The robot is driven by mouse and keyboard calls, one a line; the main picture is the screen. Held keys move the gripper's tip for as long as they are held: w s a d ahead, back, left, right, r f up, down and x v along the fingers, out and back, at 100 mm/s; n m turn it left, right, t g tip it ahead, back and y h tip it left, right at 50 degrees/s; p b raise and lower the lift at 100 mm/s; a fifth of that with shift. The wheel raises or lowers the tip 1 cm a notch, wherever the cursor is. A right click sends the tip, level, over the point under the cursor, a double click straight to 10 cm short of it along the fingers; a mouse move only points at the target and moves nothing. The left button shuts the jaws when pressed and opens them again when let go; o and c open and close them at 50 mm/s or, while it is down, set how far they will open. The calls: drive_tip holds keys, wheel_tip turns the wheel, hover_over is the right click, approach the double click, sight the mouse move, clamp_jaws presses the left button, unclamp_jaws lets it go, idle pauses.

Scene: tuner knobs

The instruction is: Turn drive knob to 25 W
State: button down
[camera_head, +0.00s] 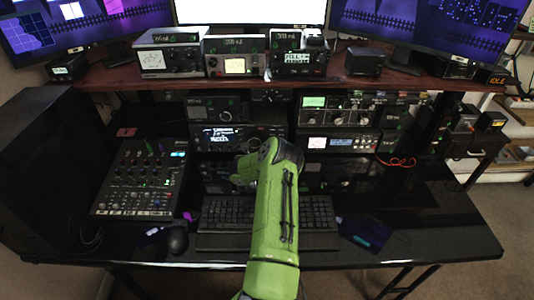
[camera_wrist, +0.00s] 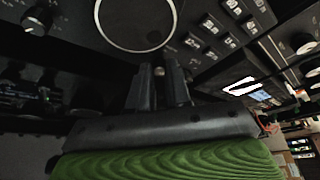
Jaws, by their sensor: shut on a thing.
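My gripper (camera_wrist: 160,82) is at the front of a black radio panel in the wrist view. Its two dark fingers are shut on a small knob (camera_wrist: 159,71), which is mostly hidden between the fingertips. I cannot read a label or a power value there, so whether it is the drive knob, and its setting, cannot be told. A large round dial (camera_wrist: 137,22) with a pale rim is just above the fingers. In the head view my green arm reaches over the keyboard to the middle radios, and its wrist hides the fingertips and the knob.
Small buttons (camera_wrist: 212,27) lie right of the dial, and another knob (camera_wrist: 38,18) is at upper left. In the head view, a lit radio (camera_head: 222,137) and stacked units (camera_head: 340,142) fill the rack. A mixer (camera_head: 140,178), keyboard (camera_head: 225,212) and mouse (camera_head: 177,240) occupy the desk.

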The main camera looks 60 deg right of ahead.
drive_tip(key=n, duration=0.1)
drive_tip(key=n+g+h, duration=0.1)
drive_tip(key=n, duration=0.1)
drive_tip(key=shift+w+f+b, duration=0.1)
drive_tip(key=shift+f+b, duration=0.15)
drive_tip(key=shift+b, duration=0.05)
drive_tip(key=shift+a+f+n+h+b, duration=0.1)
drive_tip(key=shift+n+h+b, duration=0.85)
drive_tip(key=shift+n, duration=0.65)
drive_tip(key=shift+g, duration=0.3)
drive_tip(key=c, duration=1.1)
unclamp_jaws()
